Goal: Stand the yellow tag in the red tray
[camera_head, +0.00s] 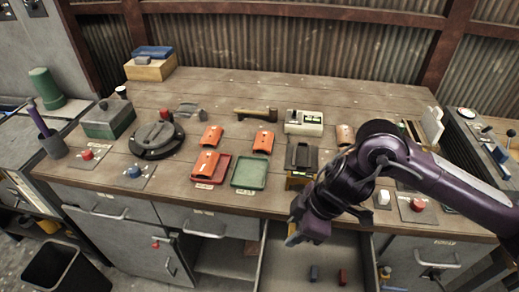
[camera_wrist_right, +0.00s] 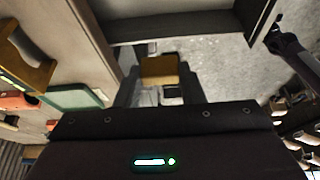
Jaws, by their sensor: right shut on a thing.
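The yellow tag (camera_wrist_right: 160,70) is between the fingers of my right gripper (camera_wrist_right: 155,88) in the right wrist view. In the head view only a small yellowish bit shows at the tip of my right gripper (camera_head: 292,236), which hangs in front of the table's front edge, over the open drawer. The red tray (camera_head: 224,170) lies near the table's front edge, left of the gripper and apart from it. An orange piece (camera_head: 206,164) is at the tray's left part and covers some of it. My left gripper is not in view.
A green tray (camera_head: 249,174) lies right beside the red one. Orange pieces (camera_head: 212,135) (camera_head: 263,142) lie behind the trays. A dark device (camera_head: 301,157) stands right of the green tray. The open drawer (camera_head: 300,262) holds small items. A round dark device (camera_head: 157,140) stands left.

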